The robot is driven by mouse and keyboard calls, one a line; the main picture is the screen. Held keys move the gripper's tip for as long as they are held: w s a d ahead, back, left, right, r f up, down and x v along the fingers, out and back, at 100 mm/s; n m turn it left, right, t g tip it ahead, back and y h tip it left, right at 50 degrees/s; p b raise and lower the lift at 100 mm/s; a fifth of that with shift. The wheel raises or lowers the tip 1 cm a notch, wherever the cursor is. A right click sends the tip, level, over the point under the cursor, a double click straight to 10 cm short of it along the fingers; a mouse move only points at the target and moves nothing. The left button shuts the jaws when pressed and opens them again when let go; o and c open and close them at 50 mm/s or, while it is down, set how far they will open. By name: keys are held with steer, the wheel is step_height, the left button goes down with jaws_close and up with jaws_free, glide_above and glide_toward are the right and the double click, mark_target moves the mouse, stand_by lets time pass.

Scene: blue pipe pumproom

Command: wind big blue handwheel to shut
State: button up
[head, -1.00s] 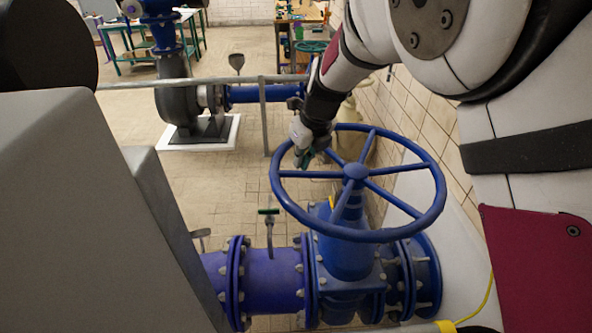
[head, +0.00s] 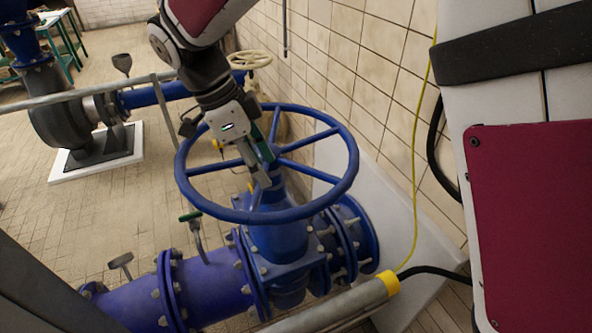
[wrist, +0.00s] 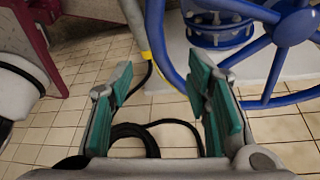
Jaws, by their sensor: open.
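The big blue handwheel (head: 265,215) lies nearly flat on top of the blue valve (head: 277,240), its spokes meeting at a central hub. In the head view my gripper (head: 262,170) hangs over the wheel, its fingers in front of the hub and spokes. In the wrist view the gripper (wrist: 158,82) has its two green-padded fingers wide apart with nothing held. There the wheel (wrist: 293,27) is at the upper right, and its rim passes behind the right finger. I cannot tell whether a finger touches the wheel.
A tiled wall (head: 370,50) and a pale plinth (head: 400,225) stand close on the right. A grey rail (head: 70,107) crosses at the left, by a pump (head: 85,118). A yellow cable (head: 419,170) and a black hose run down the right. A smaller cream handwheel (head: 250,60) is behind.

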mark_target(295, 208)
steer(key=shift+h, duration=0.3)
steer(key=x, duration=0.4)
steer(key=p+x, duration=0.1)
steer(key=x, duration=0.4)
steer(key=p+x, duration=0.1)
steer(key=x, duration=0.3)
steer(key=shift+d+f, duration=0.15)
steer(key=shift+d, duration=0.4)
jaws_close()
